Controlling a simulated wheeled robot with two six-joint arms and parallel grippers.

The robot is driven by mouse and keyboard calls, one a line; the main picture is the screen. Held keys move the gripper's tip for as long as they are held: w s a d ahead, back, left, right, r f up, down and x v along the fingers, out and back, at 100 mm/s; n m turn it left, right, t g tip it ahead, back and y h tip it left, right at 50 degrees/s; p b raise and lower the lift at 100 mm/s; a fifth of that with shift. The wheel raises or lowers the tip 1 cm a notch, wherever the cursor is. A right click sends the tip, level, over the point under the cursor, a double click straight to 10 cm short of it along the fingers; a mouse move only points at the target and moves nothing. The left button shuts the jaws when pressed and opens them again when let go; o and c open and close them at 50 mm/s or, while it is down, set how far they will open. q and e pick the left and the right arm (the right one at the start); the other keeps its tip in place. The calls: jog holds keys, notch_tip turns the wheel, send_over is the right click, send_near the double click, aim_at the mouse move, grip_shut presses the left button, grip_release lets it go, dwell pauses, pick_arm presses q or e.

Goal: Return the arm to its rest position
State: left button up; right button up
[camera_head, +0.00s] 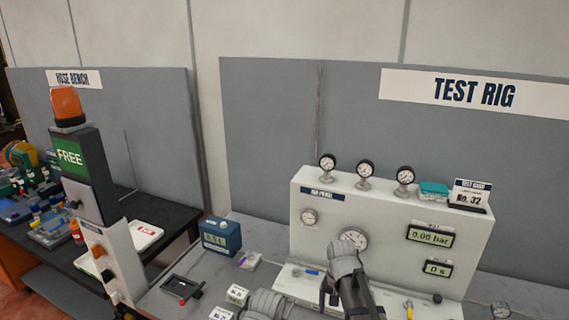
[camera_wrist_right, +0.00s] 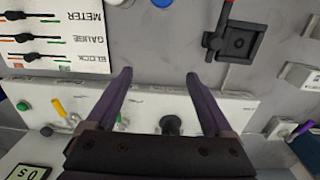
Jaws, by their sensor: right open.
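In the right wrist view my right gripper (camera_wrist_right: 158,78) shows its two dark purple fingers spread apart with nothing between them. Beyond the fingers lie a grey surface and the edge of a white panel, with a black knob (camera_wrist_right: 171,124) below the fingertips. In the head view grey links of my arm (camera_head: 345,262) rise from the bottom edge in front of the white test rig panel (camera_head: 385,235). They cover part of its lower face. The fingertips are not clear there. My left gripper is not in view.
The test rig carries dial gauges (camera_head: 353,239) and displays (camera_head: 430,236). A blue box (camera_head: 221,237), a black tray with a red-tipped lever (camera_head: 183,288) and small white blocks stand left of the rig. A column with an orange lamp (camera_head: 67,104) stands beside the hose bench.

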pick_arm(q)
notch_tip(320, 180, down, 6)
jog(key=b, duration=0.5)
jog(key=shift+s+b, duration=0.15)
jog(key=shift+b, duration=0.25)
pick_arm(e)
jog(key=s+a+f+n, duration=0.3)
jog(key=s+a+n, duration=0.1)
jog(key=s, duration=0.4)
jog(key=s+a+f+n+h, duration=0.1)
jog(key=s+a+f+n, duration=0.2)
jog(key=s, duration=0.5)
jog(key=shift+s+a+n, duration=0.2)
jog(key=shift+a+n, duration=0.6)
jog(key=shift+a, duration=0.1)
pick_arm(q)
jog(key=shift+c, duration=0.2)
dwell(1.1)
